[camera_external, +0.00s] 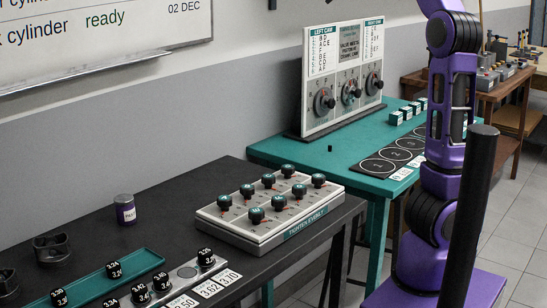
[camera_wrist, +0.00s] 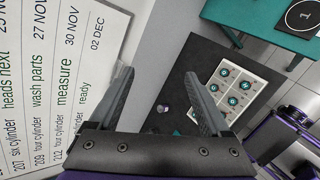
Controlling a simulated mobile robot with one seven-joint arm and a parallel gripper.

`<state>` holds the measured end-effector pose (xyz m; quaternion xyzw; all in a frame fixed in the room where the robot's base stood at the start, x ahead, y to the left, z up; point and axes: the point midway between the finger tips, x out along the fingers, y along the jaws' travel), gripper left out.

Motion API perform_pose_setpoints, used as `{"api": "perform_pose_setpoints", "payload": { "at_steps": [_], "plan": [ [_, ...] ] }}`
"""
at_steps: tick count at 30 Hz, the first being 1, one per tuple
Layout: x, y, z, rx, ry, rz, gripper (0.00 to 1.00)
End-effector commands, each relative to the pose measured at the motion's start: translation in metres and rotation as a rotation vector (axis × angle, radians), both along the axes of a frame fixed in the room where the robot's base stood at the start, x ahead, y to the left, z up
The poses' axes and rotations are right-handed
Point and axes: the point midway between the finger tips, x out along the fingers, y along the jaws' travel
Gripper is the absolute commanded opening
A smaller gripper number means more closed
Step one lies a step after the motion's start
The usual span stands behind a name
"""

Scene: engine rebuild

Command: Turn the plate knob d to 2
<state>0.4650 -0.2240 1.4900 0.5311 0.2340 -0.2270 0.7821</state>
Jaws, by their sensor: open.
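The pale plate with teal-topped black knobs (camera_external: 232,224) lies on the black bench, with "TIGHTEN EVENLY" on its front edge. Its knobs stand in two rows with small red marks beside them. The letters on the caps are too small to read surely, so I cannot tell which is d or where it points. The plate also shows in the wrist view (camera_wrist: 262,79), right of my fingers and well below them. My gripper (camera_wrist: 158,72) is open, with nothing between its fingers, high above the bench. It is outside the external view.
On the black bench (camera_external: 165,215) are a purple can (camera_external: 125,209), a green tray (camera_external: 135,277) and several black numbered pieces. A teal table (camera_external: 300,153) behind carries an upright dial panel (camera_external: 345,55) and a black ring mat. A whiteboard (camera_wrist: 45,90) is close to my left finger.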

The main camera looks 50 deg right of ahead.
Motion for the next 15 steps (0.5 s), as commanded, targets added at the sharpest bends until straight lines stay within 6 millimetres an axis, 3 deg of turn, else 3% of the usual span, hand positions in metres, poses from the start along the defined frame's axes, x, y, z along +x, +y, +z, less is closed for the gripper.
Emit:
{"api": "perform_pose_setpoints", "payload": {
  "at_steps": [3,6,11,15],
  "plan": [
    [0.026,0.012,0.064,-0.092,-0.236,-0.141,0.81],
    [0.035,0.029,0.117,-0.133,-0.426,-0.208,0.81],
    [0.037,0.069,0.187,-0.168,-0.692,-0.245,0.81],
    [0.036,0.116,0.233,-0.168,-0.9,-0.232,0.81]
  ]
}}
